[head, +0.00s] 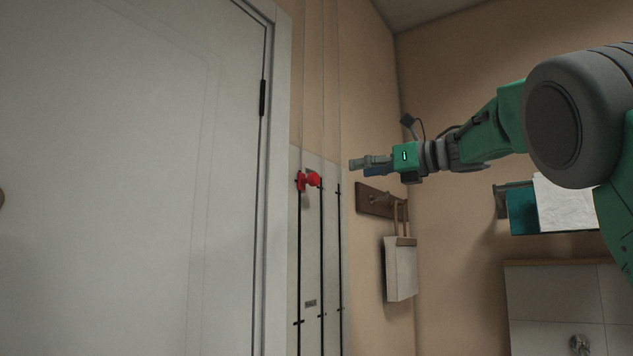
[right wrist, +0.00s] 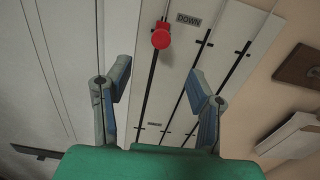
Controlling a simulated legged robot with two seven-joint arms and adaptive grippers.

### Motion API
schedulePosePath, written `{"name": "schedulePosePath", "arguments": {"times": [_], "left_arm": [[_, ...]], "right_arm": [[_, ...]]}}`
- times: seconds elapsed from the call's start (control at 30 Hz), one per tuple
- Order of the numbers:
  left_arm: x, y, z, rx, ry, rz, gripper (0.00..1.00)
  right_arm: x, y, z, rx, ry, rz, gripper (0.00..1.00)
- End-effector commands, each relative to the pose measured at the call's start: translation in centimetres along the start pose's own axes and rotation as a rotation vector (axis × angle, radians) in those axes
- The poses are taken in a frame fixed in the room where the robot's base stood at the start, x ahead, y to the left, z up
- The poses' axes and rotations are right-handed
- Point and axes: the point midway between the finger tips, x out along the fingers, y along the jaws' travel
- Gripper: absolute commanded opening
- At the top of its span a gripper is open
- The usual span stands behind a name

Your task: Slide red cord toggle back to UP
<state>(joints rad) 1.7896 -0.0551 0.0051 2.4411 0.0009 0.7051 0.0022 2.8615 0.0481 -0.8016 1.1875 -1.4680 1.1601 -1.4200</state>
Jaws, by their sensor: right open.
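The red cord toggle (head: 308,180) is a round knob on the leftmost dark slot of a pale wall panel (head: 312,240). In the head view it is near the slot's upper end. In the right wrist view the toggle (right wrist: 161,36) is close to the DOWN label (right wrist: 188,19). My right gripper (head: 357,165) is to the right of the toggle and apart from it. In the right wrist view its fingers (right wrist: 158,72) are spread with nothing between them, and the toggle shows beyond them. My left gripper is not in view.
A white door (head: 120,180) fills the left side. A wooden hook board (head: 374,200) with a hanging white item (head: 401,270) is right of the panel. Towels (head: 565,205) hang at the right wall. Thin cords run up above the panel.

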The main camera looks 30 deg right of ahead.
Motion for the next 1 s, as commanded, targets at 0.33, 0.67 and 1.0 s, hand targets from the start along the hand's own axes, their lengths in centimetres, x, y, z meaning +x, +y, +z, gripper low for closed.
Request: {"name": "schedulePosePath", "arguments": {"times": [0.33, 0.67, 1.0], "left_arm": [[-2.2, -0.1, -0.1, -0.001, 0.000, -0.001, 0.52], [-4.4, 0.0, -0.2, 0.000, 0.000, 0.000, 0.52], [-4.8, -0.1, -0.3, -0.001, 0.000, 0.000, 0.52]], "right_arm": [[5.5, -1.2, -0.3, 0.012, 0.000, 0.002, 0.48], [11.6, -0.8, -0.2, 0.010, -0.001, 0.001, 0.48], [13.9, -0.1, -0.3, 0.009, -0.001, 0.003, 0.48]]}}
